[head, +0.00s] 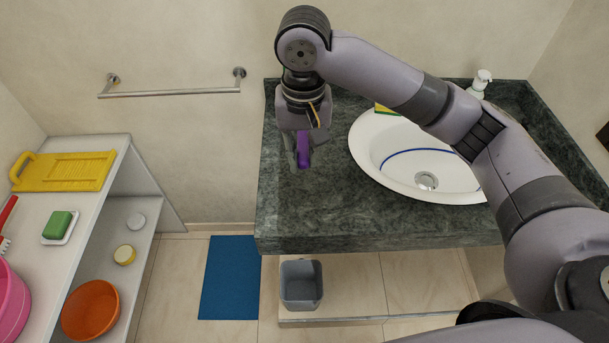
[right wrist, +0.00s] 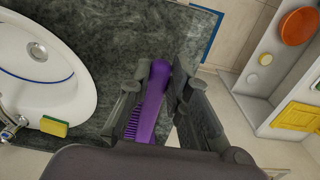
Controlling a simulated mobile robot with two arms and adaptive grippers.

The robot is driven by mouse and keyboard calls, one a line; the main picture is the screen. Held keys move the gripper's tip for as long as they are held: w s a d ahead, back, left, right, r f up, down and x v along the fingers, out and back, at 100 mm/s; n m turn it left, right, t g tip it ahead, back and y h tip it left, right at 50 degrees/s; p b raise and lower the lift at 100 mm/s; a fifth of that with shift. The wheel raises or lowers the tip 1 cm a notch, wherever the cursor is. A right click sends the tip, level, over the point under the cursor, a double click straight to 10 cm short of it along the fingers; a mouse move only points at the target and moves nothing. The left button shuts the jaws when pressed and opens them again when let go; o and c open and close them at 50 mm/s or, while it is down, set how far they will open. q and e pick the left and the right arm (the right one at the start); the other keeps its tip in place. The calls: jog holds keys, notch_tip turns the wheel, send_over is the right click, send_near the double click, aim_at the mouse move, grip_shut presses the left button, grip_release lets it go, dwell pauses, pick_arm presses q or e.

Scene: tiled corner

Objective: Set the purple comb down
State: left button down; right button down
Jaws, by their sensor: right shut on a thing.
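The purple comb (head: 304,145) is between the fingers of my right gripper (head: 302,160), over the left part of the dark green stone counter (head: 330,215). In the right wrist view the comb (right wrist: 150,102) lies lengthwise between the two dark fingers of the gripper (right wrist: 165,85), its teeth showing along the left side near the palm. The gripper is shut on it. I cannot tell whether the comb touches the counter. My left gripper is not in view.
A white sink (head: 365,150) with a blue line inside sits right of the gripper. A yellow-green sponge (head: 384,109) and a soap dispenser (head: 481,83) are behind it. The counter's front left is clear. A grey bin (head: 301,285) stands below; a white shelf (head: 100,215) is at left.

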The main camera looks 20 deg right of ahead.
send_over(303, 214)
notch_tip(303, 214, down, 12)
jog(key=shift+d+f+p, duration=0.1)
jog(key=shift+f+p, duration=0.15)
jog(key=shift+p, duration=0.2)
jog(key=shift+f+p, duration=0.3)
jog(key=shift+f, duration=2.35)
jog(key=shift+f, duration=0.1)
jog(key=c, duration=1.9)
grip_release()
jog(key=o, duration=0.4)
